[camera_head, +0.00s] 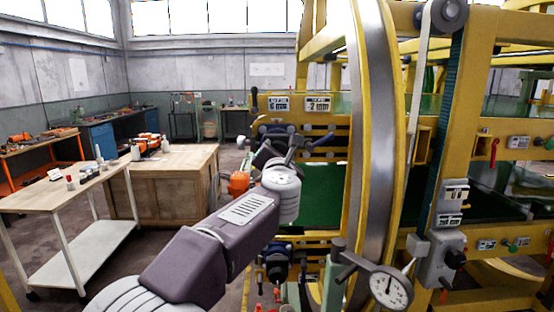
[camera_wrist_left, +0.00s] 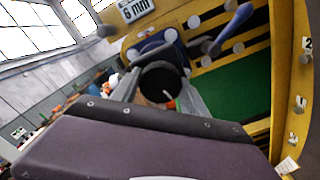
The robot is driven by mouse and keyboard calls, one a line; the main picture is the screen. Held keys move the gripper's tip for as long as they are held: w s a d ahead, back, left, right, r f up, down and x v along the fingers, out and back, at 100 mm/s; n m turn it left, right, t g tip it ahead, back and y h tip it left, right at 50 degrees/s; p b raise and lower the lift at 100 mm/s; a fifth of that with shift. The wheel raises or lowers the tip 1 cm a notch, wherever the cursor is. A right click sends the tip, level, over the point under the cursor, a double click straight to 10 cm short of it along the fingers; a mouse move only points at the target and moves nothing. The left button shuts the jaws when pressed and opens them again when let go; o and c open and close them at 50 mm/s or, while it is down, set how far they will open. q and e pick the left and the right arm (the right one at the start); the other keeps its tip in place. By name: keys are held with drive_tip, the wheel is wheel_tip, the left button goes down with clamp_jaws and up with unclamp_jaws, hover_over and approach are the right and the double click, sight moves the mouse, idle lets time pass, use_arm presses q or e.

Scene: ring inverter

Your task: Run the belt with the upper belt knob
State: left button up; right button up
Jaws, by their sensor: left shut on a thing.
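The upper belt knob is a round black knob (camera_wrist_left: 163,82) on a blue mount at the yellow machine frame, below a "6 mm" plate (camera_wrist_left: 135,8). My left gripper (camera_wrist_left: 160,95) is shut on it, with a grey finger on either side. In the head view my left gripper (camera_head: 268,160) reaches the machine's left side and hides most of the knob. A similar lower knob unit (camera_head: 276,268) sits further down the same frame. The green belt (camera_head: 322,195) shows to the right of the gripper. My right gripper is not in view.
The large yellow and steel ring (camera_head: 372,120) stands close to the right of my left gripper. A lever handle (camera_wrist_left: 236,22) sticks out near the knob. A dial gauge (camera_head: 390,287) is at the lower right. A wooden workbench (camera_head: 165,185) stands to the left.

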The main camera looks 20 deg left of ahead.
use_arm(q)
drive_tip(key=n+b, duration=0.1)
drive_tip(key=n, duration=0.2)
drive_tip(key=shift+f, duration=0.15)
drive_tip(key=shift+n+b, duration=0.8)
drive_tip(key=shift+n, duration=1.1)
drive_tip(key=o, duration=1.4)
drive_tip(key=shift+c, duration=0.2)
drive_tip(key=shift+d, duration=0.1)
